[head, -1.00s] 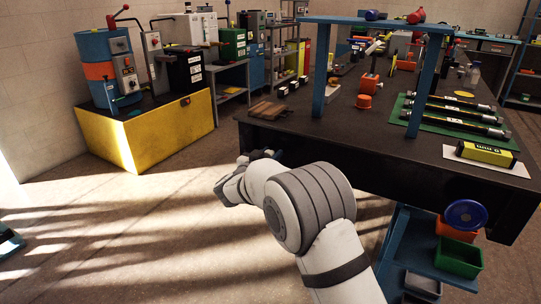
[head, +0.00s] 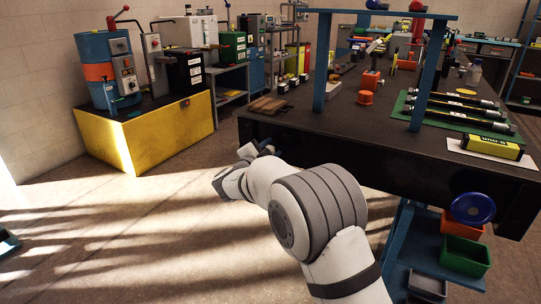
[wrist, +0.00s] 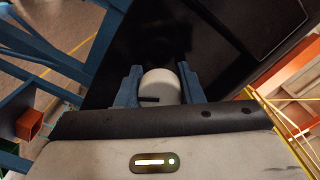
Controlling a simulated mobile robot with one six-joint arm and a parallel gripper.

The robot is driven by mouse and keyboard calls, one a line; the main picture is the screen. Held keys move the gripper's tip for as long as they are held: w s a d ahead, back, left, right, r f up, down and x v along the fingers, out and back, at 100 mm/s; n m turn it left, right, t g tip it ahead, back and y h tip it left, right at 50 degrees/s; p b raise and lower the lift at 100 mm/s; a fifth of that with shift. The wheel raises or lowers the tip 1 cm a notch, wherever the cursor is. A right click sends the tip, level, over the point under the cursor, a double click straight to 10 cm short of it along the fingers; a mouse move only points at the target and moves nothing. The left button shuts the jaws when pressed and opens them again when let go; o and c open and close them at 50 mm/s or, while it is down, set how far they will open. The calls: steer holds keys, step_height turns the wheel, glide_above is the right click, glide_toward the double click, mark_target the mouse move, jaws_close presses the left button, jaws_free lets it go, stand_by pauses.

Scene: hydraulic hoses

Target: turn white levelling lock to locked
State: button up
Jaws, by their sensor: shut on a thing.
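The white levelling lock (wrist: 161,80) shows in the wrist view as a round white knob against a dark panel (wrist: 215,50). A short black mark lies roughly level on its near left part. My gripper (wrist: 159,88) is shut on the knob, with one blue finger on each side. In the head view my gripper (head: 258,150) is at the front side of the dark workbench (head: 330,147), near its left end. The knob is hidden there.
A yellow cabinet (head: 165,137) with a blue-and-orange drum (head: 103,72) stands at the left. Blue frame posts (head: 322,60) rise from the bench. Green (head: 464,255) and orange bins sit below its right part.

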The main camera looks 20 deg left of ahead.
steer(key=m+b, duration=0.3)
steer(key=m, duration=0.3)
steer(key=shift+f+b, duration=0.15)
steer(key=shift+b, duration=0.2)
stand_by(0.4)
steer(key=o, duration=1)
steer(key=s+a+p, duration=0.1)
steer(key=s+p, duration=0.1)
steer(key=s, duration=0.5)
steer(key=shift+s, duration=0.4)
